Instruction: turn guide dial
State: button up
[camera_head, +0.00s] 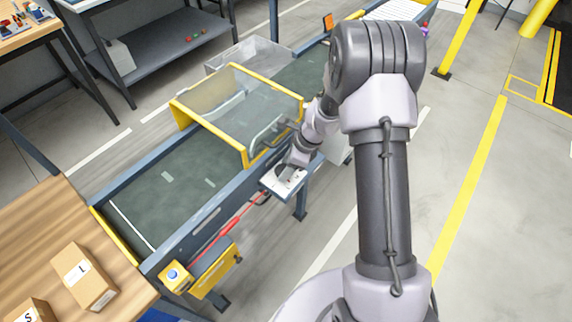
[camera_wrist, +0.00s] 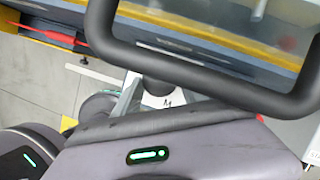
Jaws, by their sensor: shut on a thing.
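The white dial panel (camera_head: 286,187) sits on the near side of the conveyor, beside the yellow guard. My gripper (camera_head: 283,173) is down at this panel, shut on the guide dial. The arm's end covers most of the dial in the head view. In the wrist view a dark round knob (camera_wrist: 157,87) shows just past my grey gripper body, on the white panel beside a letter M. My fingertips are hidden there, and the dial's pointer cannot be made out.
A yellow-framed clear guard (camera_head: 240,110) stands over the conveyor; its dark handle (camera_wrist: 205,85) passes close before the wrist camera. A red cord (camera_head: 220,238) runs along the conveyor side to a yellow box with a blue button (camera_head: 173,275). The belt (camera_head: 165,200) is clear nearby.

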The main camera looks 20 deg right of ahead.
jog(key=o, duration=1.3)
jog(key=shift+o, duration=0.2)
jog(key=p+v, duration=0.6)
jog(key=v, duration=1.1)
jog(key=shift+d+r+p, duration=0.15)
jog(key=shift+p, duration=0.2)
